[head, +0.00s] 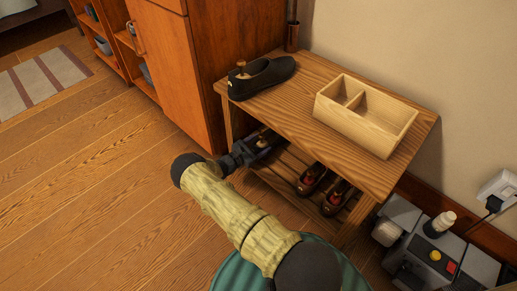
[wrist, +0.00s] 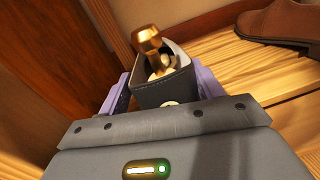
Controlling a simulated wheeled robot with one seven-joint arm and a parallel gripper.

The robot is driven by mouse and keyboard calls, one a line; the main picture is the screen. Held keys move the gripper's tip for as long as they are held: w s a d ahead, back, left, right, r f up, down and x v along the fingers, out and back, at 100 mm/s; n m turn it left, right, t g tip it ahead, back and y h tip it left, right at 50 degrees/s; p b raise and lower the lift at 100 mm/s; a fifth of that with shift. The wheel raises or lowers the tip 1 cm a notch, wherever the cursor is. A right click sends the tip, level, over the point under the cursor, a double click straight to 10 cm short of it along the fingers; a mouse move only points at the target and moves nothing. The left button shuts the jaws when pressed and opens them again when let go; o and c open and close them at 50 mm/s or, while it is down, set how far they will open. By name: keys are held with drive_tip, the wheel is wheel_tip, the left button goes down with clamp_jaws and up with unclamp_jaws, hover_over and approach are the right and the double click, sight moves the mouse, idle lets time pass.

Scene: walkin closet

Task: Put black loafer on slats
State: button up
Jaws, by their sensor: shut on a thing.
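My gripper (head: 248,152) reaches under the left part of the wooden bench top. It is shut on a dark loafer (head: 268,136), which is mostly hidden by the bench top and the gripper. In the wrist view, my gripper's purple fingers (wrist: 163,92) press both sides of the loafer's heel (wrist: 174,88). A brass-coloured shoe-tree knob (wrist: 147,38) rises from the loafer's opening. The slats (head: 285,187) form a low shelf under the bench. I cannot tell whether the held loafer touches them. Light wooden slats (wrist: 230,68) show to the right of the loafer in the wrist view.
Brown shoes (head: 312,178) stand on the slats to the right; one also shows in the wrist view (wrist: 285,22). Another black shoe (head: 262,77) and a divided wooden box (head: 362,115) sit on the bench top (head: 300,110). A wooden cabinet (head: 180,70) stands close at left.

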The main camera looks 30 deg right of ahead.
idle(0.3)
drive_tip(key=o, duration=0.8)
drive_tip(key=shift+f, duration=0.1)
drive_tip(key=shift+o, duration=0.7)
drive_tip(key=shift+r, duration=0.2)
drive_tip(key=p+v, duration=0.4)
drive_tip(key=v, duration=0.8)
